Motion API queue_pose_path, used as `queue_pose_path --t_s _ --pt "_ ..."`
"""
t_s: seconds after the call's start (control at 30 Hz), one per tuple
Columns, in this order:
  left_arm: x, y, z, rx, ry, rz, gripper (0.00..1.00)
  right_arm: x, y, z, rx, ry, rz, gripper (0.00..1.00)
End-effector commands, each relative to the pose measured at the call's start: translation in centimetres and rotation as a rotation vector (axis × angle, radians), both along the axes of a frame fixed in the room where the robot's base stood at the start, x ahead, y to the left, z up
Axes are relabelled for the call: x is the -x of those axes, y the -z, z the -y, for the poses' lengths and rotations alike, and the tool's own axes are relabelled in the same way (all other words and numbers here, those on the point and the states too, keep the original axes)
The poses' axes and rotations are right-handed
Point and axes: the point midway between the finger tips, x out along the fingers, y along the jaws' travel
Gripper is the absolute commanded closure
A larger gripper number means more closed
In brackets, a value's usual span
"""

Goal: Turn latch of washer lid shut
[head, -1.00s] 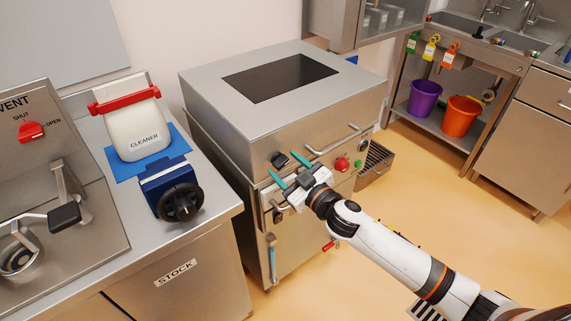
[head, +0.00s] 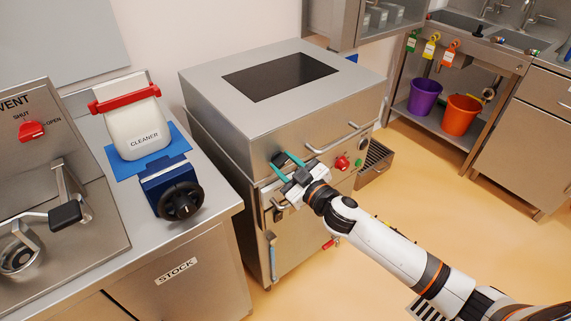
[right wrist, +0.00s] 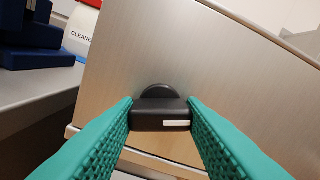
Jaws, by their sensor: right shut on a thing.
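The washer (head: 300,130) is a steel box with a dark panel in its closed-looking lid (head: 225,85). Its black latch knob (head: 280,158) sits on the front face, upper left. In the right wrist view the latch (right wrist: 160,114) is a black block with a white mark, its bar lying roughly level in the picture. My right gripper (head: 285,167) has its teal fingers at the latch. In the right wrist view the right gripper (right wrist: 160,118) has one finger on each side of the block, shut on it. My left gripper is not in view.
A front handle bar (head: 335,138), a red knob (head: 342,162) and a green button (head: 360,162) lie right of the latch.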

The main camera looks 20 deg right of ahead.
Motion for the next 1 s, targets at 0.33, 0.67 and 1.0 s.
queue_pose_path --t_s 0.33,0.67,1.0 --pt "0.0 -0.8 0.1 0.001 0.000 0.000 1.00 0.0 -0.1 0.0 0.221 -0.001 0.079 0.86" --pt "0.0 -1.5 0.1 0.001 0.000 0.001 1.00 0.0 -0.1 0.0 0.516 -0.001 0.187 0.86" --pt "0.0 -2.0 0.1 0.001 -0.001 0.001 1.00 0.0 0.0 0.0 0.812 -0.001 0.294 0.86"
